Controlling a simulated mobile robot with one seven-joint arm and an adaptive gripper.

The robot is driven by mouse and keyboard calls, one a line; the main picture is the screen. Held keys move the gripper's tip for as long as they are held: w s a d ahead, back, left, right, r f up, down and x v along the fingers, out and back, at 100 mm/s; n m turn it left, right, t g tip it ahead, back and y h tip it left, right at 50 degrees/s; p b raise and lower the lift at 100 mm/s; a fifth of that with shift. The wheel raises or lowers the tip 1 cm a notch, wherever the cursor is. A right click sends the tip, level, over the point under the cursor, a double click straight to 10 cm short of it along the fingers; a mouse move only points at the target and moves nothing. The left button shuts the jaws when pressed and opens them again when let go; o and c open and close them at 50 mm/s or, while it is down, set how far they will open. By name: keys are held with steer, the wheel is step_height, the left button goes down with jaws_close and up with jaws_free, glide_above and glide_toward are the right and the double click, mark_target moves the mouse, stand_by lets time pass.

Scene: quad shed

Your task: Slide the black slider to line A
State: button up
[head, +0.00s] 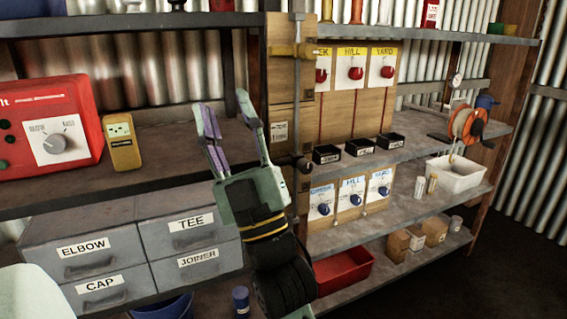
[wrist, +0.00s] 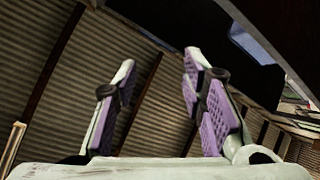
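A vertical rod (head: 296,110) stands on a wooden board left of the valve panels. A yellow slider (head: 293,50) sits high on it. A dark slider with a round knob (head: 303,164) sits low on it, at about the lower shelf's height; it seems to be the black slider. I cannot make out line A; a small label (head: 279,131) on the board is too small to read. My gripper (head: 217,98) points up, left of the rod, open and empty. In the wrist view its purple-padded fingers (wrist: 162,105) are apart, with only corrugated wall between them.
Drawers (head: 140,250) labelled ELBOW, TEE, CAP and JOINER stand at lower left. A red box with a dial (head: 50,125) and a yellow meter (head: 122,142) are on the left shelf. Black trays (head: 360,147) and valve panels (head: 355,70) lie right of the rod.

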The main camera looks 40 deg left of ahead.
steer(key=w+a+f+n+t+h+p, duration=0.1)
steer(key=w+a+f+t+h, duration=0.15)
steer(key=w+f, duration=0.35)
steer(key=w+a+f+n+t+h, duration=0.1)
steer(key=w+f+n+h, duration=0.1)
steer(key=w+f+h, duration=0.4)
steer(key=n+g+h+p, duration=0.1)
steer(key=n+g, duration=0.1)
steer(key=n, duration=0.3)
glide_toward(280, 165)
steer(key=p+x, duration=0.4)
steer(key=x, duration=0.5)
steer(key=shift+w+a, duration=0.15)
steer(key=shift+a, duration=0.2)
steer(key=shift+c, duration=0.2)
jaws_close()
